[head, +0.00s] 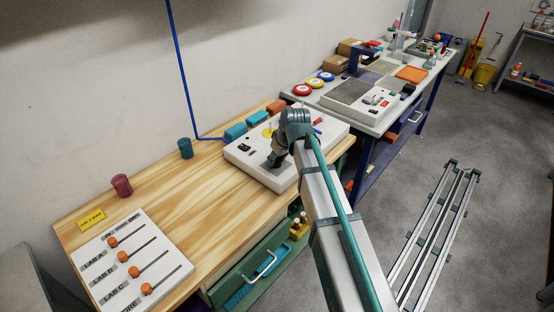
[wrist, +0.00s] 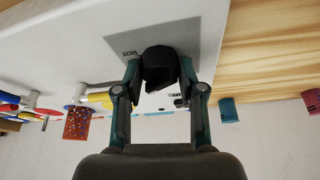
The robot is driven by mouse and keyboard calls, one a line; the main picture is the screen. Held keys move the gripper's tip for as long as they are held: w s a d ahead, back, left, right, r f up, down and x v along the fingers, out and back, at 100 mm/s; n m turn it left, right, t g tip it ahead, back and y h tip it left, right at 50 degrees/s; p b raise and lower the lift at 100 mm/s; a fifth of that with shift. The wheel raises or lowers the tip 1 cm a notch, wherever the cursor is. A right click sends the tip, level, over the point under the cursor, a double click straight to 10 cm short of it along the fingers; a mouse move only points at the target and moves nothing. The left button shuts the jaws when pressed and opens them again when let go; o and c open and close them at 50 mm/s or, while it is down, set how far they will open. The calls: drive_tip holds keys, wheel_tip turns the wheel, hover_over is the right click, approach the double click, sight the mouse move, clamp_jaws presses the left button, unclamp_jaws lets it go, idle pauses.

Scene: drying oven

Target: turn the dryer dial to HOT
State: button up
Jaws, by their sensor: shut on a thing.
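The white dryer box (head: 248,166) sits at the far end of the wooden bench in the head view. My gripper (head: 276,160) is low over its top, and the arm hides part of the box. In the wrist view my gripper (wrist: 160,78) has its two green fingers on either side of a black dial (wrist: 160,58) and is shut on it. A small printed label (wrist: 127,53), which seems to read HOT upside down, lies beside the dial on a grey panel. The dial's pointer direction cannot be told.
A slider board (head: 170,272) with orange knobs lies on the near bench. An open green drawer (head: 262,262) juts out below. The middle bench top is clear.

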drive_tip(key=m+h, duration=0.1)
drive_tip(key=m, duration=0.2)
drive_tip(key=m+t+h, duration=0.1)
drive_tip(key=m, duration=0.2)
drive_tip(key=shift+a, duration=0.2)
drive_tip(key=m+h, duration=0.1)
drive_tip(key=m, duration=0.2)
drive_tip(key=m+h, duration=0.1)
drive_tip(key=m, duration=0.2)
drive_tip(key=shift+m+h, duration=0.3)
drive_tip(key=shift+h, duration=0.1)
drive_tip(key=o, duration=1.2)
drive_tip(key=shift+c, duration=0.2)
drive_tip(key=v, duration=1.2)
drive_tip(key=shift+w, duration=0.2)
drive_tip(key=shift+a+r, duration=0.1)
